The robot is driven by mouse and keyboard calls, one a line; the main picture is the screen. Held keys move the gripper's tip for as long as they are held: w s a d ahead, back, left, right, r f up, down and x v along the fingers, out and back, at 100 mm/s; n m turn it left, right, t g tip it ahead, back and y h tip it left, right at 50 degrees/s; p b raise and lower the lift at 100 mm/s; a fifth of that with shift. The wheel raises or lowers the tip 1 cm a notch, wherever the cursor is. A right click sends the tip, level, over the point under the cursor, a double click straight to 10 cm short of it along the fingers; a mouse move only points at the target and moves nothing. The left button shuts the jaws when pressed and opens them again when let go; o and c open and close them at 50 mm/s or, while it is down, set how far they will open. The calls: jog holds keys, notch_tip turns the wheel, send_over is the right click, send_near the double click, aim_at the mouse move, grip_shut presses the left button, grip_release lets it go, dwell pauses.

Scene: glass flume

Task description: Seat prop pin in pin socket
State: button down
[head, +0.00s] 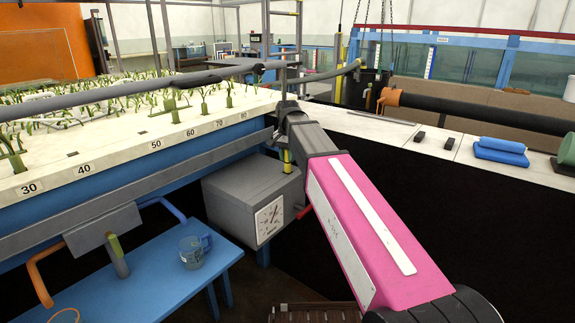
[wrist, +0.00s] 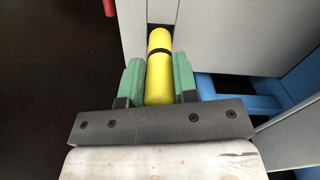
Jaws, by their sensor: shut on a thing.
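The prop pin (wrist: 160,70) is a yellow cylinder with a black band near its far end. My gripper (wrist: 159,85) is shut on it, with a green finger pad on each side. In the wrist view the pin's far end is beside pale grey panels, at a narrow gap; I cannot tell if it touches them. In the head view a short yellow length of the pin (head: 287,160) shows below my wrist, in front of the grey box with a dial (head: 255,195). I cannot make out the pin socket for certain in either view.
A long planted tray (head: 120,150) with number labels runs along the left. A blue bench (head: 165,270) below it holds a clear beaker (head: 192,252). A pale ledge on the right carries blue pads (head: 500,150) and small dark blocks (head: 449,143).

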aim_at(288, 172)
jog(key=shift+f, duration=1.75)
jog(key=shift+f, duration=0.15)
jog(key=c, duration=0.9)
grip_release()
notch_tip(288, 172, up, 12)
jog(key=shift+r, duration=0.15)
jog(key=shift+s, duration=0.1)
